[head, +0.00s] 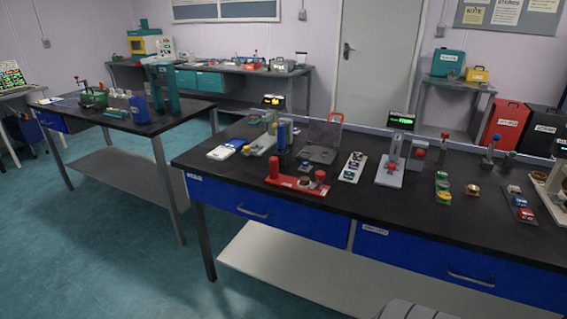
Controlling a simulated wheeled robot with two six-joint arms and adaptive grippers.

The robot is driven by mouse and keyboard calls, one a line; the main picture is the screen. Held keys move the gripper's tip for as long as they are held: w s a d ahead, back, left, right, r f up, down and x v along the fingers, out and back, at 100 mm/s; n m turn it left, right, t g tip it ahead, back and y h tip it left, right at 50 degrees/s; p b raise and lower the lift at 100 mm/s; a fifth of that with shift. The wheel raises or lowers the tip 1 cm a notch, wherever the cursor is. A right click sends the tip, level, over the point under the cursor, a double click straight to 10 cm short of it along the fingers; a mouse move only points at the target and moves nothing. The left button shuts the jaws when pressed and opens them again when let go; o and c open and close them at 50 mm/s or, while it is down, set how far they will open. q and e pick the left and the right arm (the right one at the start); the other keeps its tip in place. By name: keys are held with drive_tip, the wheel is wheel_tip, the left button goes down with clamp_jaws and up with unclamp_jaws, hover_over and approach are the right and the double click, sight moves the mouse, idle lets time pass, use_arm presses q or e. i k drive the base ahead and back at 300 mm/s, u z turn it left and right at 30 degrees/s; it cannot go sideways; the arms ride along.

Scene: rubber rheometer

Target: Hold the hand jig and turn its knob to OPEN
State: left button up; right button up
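What looks like the hand jig is a red device (297,184) on the black bench, near its front edge. It has a flat red base, an upright red post at each end and a small dark knob (304,181) between them. The knob's setting and any OPEN mark are too small to read. Neither of my grippers shows in the head view.
The black bench (370,206) has blue drawers in front. Behind the red device stand a blue cylinder (281,136) and a grey plate (320,154). A white strip (353,167) and a grey instrument (390,172) stand to its right. Floor (130,265) is clear at left.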

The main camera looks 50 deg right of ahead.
sight(320, 175)
drive_tip(key=z, duration=0.35)
drive_tip(key=i, duration=1)
drive_tip(key=z, duration=1.4)
drive_tip(key=i, duration=0.85)
drive_tip(key=z, duration=0.8)
